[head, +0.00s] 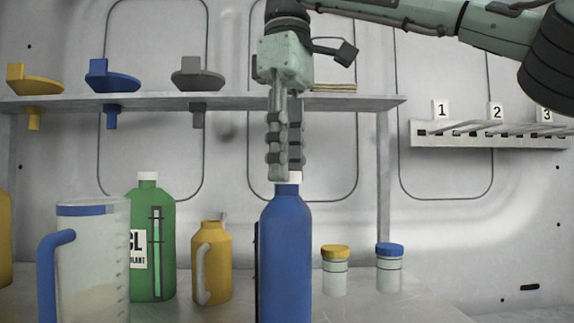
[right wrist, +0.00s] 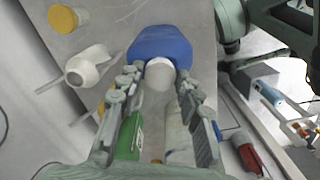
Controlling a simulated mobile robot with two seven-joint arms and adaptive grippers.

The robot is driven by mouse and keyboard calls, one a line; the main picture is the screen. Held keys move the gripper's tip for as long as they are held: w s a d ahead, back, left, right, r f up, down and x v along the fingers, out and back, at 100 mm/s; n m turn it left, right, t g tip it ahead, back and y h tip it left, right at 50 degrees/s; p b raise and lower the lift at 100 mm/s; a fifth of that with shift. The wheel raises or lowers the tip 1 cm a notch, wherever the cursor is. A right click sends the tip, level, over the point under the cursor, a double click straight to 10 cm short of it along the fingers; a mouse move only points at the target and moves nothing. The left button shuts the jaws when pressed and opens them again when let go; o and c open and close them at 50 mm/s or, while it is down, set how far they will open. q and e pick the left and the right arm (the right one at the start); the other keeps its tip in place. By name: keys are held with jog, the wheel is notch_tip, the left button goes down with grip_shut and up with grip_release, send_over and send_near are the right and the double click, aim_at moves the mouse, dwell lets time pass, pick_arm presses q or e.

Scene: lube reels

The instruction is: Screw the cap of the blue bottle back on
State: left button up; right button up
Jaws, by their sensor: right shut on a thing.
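The blue bottle (head: 285,255) stands upright on the bench in the middle of the head view. Its white cap (head: 294,176) is at the top of the neck. My right gripper (head: 284,172) points straight down over the bottle and is shut on the cap. In the right wrist view the white cap (right wrist: 159,74) lies between the fingertips, with the blue bottle (right wrist: 160,43) beyond it. Whether the cap's thread is engaged is hidden. My left gripper is in neither view.
Left of the bottle stand a yellow bottle (head: 210,262), a green bottle (head: 148,240) and a clear jug (head: 92,265). Right of it are a yellow-lidded jar (head: 335,275) and a blue-lidded jar (head: 389,272). A shelf (head: 235,99) with funnels and a numbered rack (head: 480,140) are behind.

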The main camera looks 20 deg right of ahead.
jog(key=o, duration=1.2)
